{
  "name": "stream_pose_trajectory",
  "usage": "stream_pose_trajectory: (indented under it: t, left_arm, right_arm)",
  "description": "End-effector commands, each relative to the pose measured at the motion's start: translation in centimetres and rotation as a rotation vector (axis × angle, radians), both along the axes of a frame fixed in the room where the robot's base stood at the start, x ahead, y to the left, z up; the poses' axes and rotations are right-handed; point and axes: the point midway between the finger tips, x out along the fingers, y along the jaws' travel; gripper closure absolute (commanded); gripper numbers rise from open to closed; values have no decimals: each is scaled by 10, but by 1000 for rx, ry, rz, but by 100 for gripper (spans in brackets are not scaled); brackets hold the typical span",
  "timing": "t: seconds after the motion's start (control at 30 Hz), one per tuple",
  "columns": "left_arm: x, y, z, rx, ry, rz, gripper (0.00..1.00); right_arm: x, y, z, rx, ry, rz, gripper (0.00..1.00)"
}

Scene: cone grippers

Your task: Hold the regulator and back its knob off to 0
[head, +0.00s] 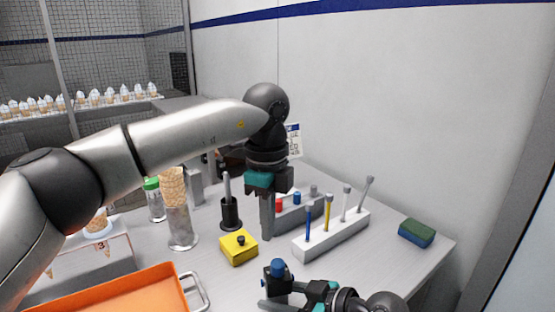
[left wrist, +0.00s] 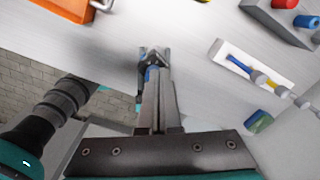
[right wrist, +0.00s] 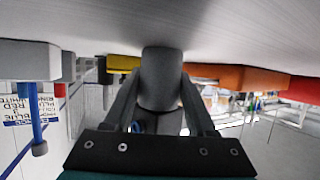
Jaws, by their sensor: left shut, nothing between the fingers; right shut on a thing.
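The regulator (head: 275,284) is a dark grey body with a blue knob (head: 278,265) on top, near the front of the table in the head view. My right gripper (head: 279,293) is shut on its body. The right wrist view shows the grey body (right wrist: 161,82) between the two fingers. My left gripper (head: 267,232) points down, shut and empty, above and behind the regulator in the head view. In the left wrist view its closed fingers (left wrist: 155,78) partly cover the regulator and the blue knob (left wrist: 151,74). I cannot tell how far the knob is turned.
An orange tray (head: 120,290) lies front left, a green-blue sponge (head: 416,233) at the right. The table's right front is clear.

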Motion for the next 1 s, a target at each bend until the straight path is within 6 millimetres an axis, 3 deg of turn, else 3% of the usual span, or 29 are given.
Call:
stream_pose_trajectory:
  t: [0.13,0.47,0.73,1.0]
  left_arm:
    - [0,0,11,1,0,0,100]
    - [0,1,13,2,-1,0,100]
    - [-14,6,22,11,-14,-6,100]
    - [-24,9,14,12,-2,1,100]
  right_arm:
    - [0,-1,-1,-3,1,-2,100]
    - [1,-2,-1,-4,1,-3,100]
    - [1,-2,-1,-4,0,-2,100]
    - [1,-2,-1,-4,1,-3,100]
